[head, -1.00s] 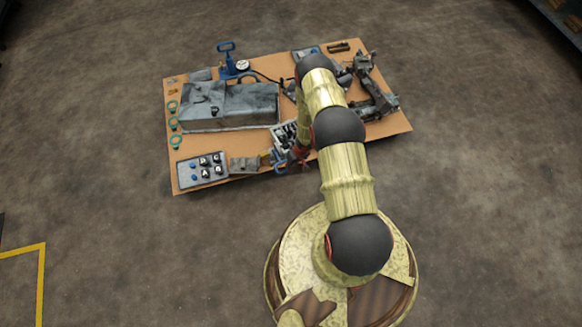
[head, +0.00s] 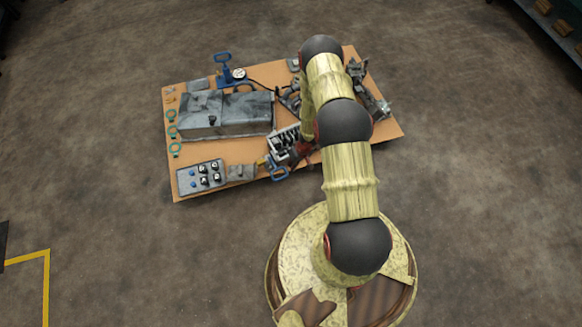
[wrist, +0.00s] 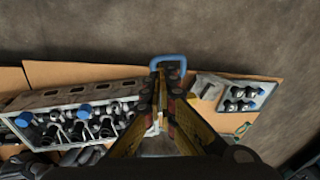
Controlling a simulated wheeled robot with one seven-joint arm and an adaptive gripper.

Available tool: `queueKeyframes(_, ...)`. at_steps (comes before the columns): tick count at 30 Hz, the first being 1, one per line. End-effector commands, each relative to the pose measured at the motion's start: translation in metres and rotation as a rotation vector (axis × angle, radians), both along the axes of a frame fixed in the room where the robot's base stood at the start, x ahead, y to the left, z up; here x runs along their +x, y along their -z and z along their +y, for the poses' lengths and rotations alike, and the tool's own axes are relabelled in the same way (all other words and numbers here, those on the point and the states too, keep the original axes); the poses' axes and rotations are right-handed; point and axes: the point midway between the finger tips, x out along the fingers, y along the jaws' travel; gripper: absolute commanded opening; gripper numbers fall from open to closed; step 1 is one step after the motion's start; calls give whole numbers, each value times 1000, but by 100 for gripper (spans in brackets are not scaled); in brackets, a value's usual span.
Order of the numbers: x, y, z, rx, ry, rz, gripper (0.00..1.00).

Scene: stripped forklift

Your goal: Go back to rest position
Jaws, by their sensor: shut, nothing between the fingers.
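My gripper (wrist: 170,78) is shut and empty in the wrist view, its two fingers meeting at the tips. The tips overlap a blue handle (wrist: 168,61) in the picture; I cannot tell whether they touch it. My arm reaches over the board there, and the gripper is small and partly lost among the parts near the handle. A grey valve block (head: 285,139) with blue caps lies beside it, large at the left in the wrist view (wrist: 85,97).
A long grey metal housing (head: 228,118) fills the board's left half. A control box with knobs (head: 202,174) sits front left. A blue pump with a gauge (head: 224,72) stands at the back, a dark linkage (head: 368,95) at the right. Floor around the board is clear.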

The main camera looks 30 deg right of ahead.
Motion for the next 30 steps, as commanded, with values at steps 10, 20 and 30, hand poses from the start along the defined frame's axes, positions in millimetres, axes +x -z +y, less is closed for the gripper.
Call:
queueKeyframes(10, -1, -6, -1, 0, -2, -1, 0)
queueKeyframes(20, -56, 0, -26, -123, -102, 147, 0)
queueKeyframes(30, -101, -92, -62, -262, -84, 363, 0)
